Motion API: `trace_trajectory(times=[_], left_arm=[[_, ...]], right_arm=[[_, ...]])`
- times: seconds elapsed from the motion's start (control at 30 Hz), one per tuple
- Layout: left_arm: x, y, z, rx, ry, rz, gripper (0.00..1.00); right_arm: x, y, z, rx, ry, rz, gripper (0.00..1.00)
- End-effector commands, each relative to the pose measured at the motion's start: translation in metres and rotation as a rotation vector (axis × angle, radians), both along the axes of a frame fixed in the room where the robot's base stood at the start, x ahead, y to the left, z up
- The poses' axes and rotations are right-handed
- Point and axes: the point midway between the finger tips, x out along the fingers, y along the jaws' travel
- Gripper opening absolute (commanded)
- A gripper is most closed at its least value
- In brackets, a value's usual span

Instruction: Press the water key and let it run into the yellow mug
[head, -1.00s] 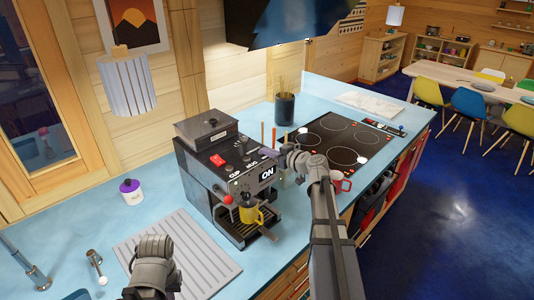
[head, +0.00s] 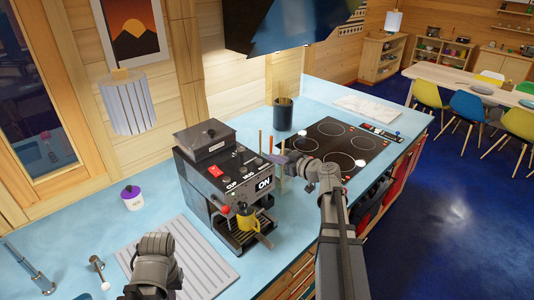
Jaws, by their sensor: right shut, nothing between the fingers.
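The coffee machine (head: 222,187) stands on the blue counter, its small display reading ON. Its top panel carries a red key (head: 215,171) and keys labelled CUP and, it seems, H2O (head: 247,174). The yellow mug (head: 247,219) is upright on the drip tray, under the front of the machine. I cannot make out any water running into it. My right gripper (head: 272,157) is shut and empty, above the counter by the machine's right rear corner, clear of the keys. My left arm stands in front of the machine to the left; its fingers are not visible.
A dark utensil holder (head: 283,114) and the black cooktop (head: 342,145) are to the right. The range hood (head: 285,22) hangs above.

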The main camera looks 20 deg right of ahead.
Motion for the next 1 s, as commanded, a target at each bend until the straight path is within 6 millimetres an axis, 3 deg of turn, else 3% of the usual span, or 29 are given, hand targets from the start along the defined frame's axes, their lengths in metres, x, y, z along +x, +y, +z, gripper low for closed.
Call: trace_trajectory(times=[0.1, 0.3, 1.0], left_arm=[[0.0, 0.0, 0.006, 0.0, 0.0, -0.001, 0.0], [0.0, 0.0, 0.009, 0.0, 0.001, -0.001, 0.0], [0.0, 0.0, 0.009, 0.0, 0.0, -0.001, 0.0]], right_arm=[[-0.019, -0.006, 0.006, -0.001, 0.0, -0.003, 0.0], [-0.033, -0.012, 0.009, 0.0, 0.0, -0.002, 0.0], [-0.035, -0.013, 0.009, 0.0, -0.001, -0.001, 0.0]])
